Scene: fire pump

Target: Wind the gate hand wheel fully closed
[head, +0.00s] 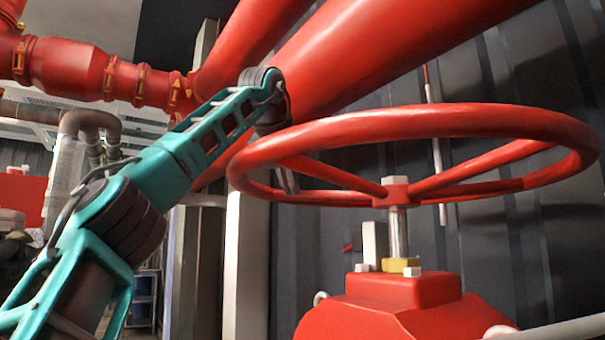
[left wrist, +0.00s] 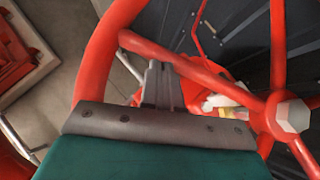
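The gate hand wheel (head: 420,122) is a large red ring with spokes, lying roughly level at the right of the head view. Its hub (head: 396,191) sits on a bright metal stem (head: 398,232). My left gripper (head: 288,181) reaches down inside the rim at the wheel's left side, partly hidden by the rim. In the left wrist view its fingers (left wrist: 162,82) are close together and look shut, with nothing seen between them. They stand beside a red spoke (left wrist: 180,62), inside the rim (left wrist: 98,55); whether they touch the spoke I cannot tell. My right gripper is not in view.
A red valve body (head: 390,310) stands under the wheel. Thick red pipes (head: 360,45) run above and behind it, close to my left wrist. A dark ribbed wall (head: 520,250) is behind. A pale post (head: 245,265) stands left of the valve.

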